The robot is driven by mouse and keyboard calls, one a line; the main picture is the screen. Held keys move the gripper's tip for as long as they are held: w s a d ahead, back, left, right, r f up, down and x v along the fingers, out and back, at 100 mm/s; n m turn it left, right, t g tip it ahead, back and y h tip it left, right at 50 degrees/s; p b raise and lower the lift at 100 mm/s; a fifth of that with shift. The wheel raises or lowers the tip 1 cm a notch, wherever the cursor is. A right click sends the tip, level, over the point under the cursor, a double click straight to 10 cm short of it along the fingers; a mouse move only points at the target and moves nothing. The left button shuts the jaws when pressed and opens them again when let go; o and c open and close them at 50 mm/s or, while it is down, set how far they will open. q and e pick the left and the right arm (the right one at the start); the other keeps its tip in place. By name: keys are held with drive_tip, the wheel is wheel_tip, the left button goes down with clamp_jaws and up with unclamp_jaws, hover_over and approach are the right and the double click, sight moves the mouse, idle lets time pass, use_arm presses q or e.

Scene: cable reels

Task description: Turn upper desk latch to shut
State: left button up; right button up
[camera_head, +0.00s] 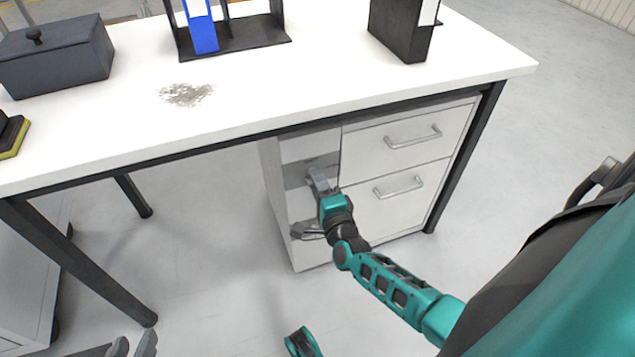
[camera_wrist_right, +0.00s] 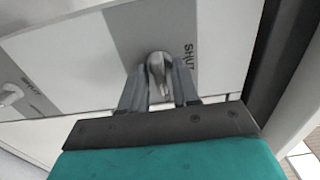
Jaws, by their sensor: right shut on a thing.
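My left gripper (camera_head: 133,346) shows only grey fingertips at the bottom left edge, away from the cabinet.
A lower latch (camera_head: 306,230) sits below on the same panel; it also shows in the right wrist view (camera_wrist_right: 11,94). Two drawers with bar handles (camera_head: 412,137) are to the right. The white desk top (camera_head: 270,85) overhangs the cabinet, with a dark leg (camera_head: 467,150) beside it.

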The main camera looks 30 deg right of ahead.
clamp_jaws()
use_arm(q)
drive_tip(key=shift+r, duration=0.15)
use_arm(e)
drive_tip(key=shift+n, duration=0.3)
use_arm(q)
drive_tip(key=p, duration=0.2)
drive_tip(key=a+r+p, duration=0.1)
drive_tip(key=p, duration=0.1)
drive_tip(key=shift+s+a+r, duration=0.1)
drive_tip(key=shift+s+r, duration=0.2)
use_arm(e)
drive_tip(key=n, duration=1.7)
drive_tip(key=shift+w+r, duration=0.1)
use_arm(q)
drive_tip(key=shift+r, duration=0.1)
use_arm(e)
drive_tip(key=shift+n, duration=0.3)
